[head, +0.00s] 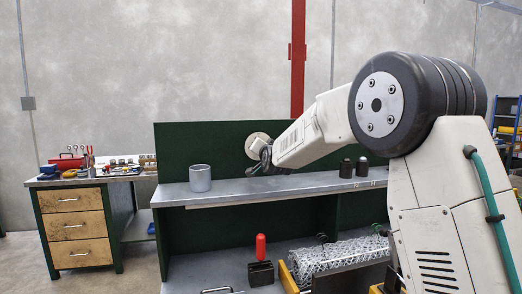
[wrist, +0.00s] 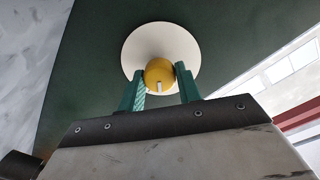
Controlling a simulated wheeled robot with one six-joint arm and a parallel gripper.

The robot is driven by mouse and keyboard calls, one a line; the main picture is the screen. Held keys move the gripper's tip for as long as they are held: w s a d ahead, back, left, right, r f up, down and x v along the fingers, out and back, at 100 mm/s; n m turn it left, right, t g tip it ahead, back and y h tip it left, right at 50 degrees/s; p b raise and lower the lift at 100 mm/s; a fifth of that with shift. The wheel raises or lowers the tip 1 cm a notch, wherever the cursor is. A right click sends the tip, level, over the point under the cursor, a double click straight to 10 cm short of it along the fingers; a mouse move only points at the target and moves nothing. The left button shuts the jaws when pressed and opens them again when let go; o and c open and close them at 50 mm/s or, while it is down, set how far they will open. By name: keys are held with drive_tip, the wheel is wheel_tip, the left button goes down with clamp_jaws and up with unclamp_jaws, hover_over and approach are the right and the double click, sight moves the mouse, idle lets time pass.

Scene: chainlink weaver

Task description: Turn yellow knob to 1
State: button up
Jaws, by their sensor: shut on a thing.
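The yellow knob (wrist: 159,72) sits at the centre of a round cream dial plate (wrist: 185,45) on the dark green panel, in the wrist view. It has a small pale mark on its near side, and I can read no numbers on the plate. My gripper (wrist: 161,82) has its two teal fingers on either side of the knob and is shut on it. In the head view the dial plate (head: 258,139) shows on the green back panel (head: 205,142). There my gripper (head: 264,153) is in front of it and hides the knob.
A grey shelf (head: 235,190) runs below the dial. A grey cup (head: 200,178) stands on it to the left, and two dark bottles (head: 346,168) stand to the right. Below are a red-handled tool (head: 261,247) and a roll of chainlink mesh (head: 335,258).

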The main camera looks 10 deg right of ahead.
drive_tip(key=m, duration=0.4)
drive_tip(key=shift+m, duration=0.4)
idle(0.4)
drive_tip(key=o, duration=1)
drive_tip(key=shift+s, duration=0.1)
drive_tip(key=s, duration=0.7)
drive_tip(key=shift+s, duration=0.35)
drive_tip(key=shift+r, duration=0.1)
